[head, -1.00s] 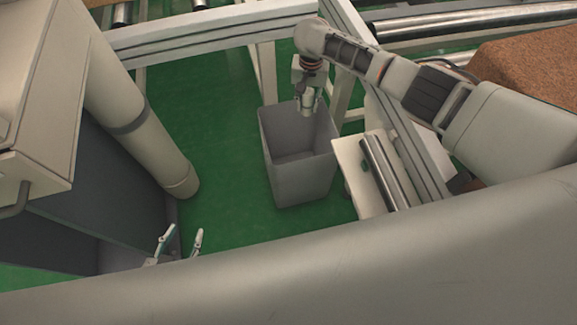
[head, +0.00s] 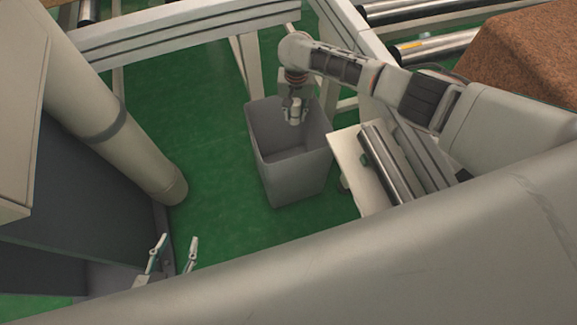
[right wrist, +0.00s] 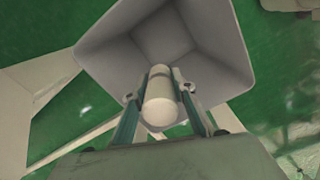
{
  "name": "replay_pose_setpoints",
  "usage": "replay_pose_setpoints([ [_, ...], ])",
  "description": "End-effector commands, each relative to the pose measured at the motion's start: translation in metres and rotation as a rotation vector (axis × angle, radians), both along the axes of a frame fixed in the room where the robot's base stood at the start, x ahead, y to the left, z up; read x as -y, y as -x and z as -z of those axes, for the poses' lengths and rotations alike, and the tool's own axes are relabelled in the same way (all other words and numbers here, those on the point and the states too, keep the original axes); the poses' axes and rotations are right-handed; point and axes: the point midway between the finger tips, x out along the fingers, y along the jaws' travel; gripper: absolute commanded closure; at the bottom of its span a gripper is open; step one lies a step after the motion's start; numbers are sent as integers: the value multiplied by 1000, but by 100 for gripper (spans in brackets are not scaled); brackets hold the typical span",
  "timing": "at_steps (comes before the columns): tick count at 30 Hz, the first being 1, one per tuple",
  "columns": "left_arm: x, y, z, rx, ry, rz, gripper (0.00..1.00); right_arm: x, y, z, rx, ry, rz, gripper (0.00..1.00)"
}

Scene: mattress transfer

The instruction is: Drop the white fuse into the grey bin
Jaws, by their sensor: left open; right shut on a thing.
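The grey bin (head: 293,175) stands open on the green floor in the middle of the head view. In the right wrist view the bin (right wrist: 215,35) opens below my right gripper. My right gripper (head: 295,118) is over the bin's opening, towards its far side. In the right wrist view my right gripper (right wrist: 163,85) is shut on the white fuse (right wrist: 161,103), a white cylinder between its two fingers. The fuse is hard to tell from the fingers in the head view. My left gripper (head: 174,256) is open and empty at the lower left.
A beige frame (head: 190,35) runs behind the bin. A small roller section (head: 385,165) stands close to the bin's right. A brown block (head: 525,55) lies at the upper right. Green floor lies clear left of the bin.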

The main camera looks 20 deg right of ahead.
Motion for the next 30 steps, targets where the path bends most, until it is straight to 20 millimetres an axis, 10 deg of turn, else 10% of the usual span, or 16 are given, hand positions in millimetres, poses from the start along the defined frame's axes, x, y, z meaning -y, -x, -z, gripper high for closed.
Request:
replay_pose_setpoints([
  [5, 0, -1, -1, 2, 1, -1, 58, 0, -1, -2, 2, 0, 0, 99],
  [6, 0, -1, -1, 1, 1, -2, 58, 0, -1, -2, 2, 0, 0, 64],
  [7, 0, -1, 0, 1, 2, -3, 58, 0, -1, -2, 2, 0, 0, 57],
  [20, -1, 0, 2, -3, 5, -12, 58, 0, 0, -5, 1, 0, -1, 55],
  [30, -1, 0, 2, -3, 3, -8, 58, 0, -1, -62, 4, -1, -2, 55],
])
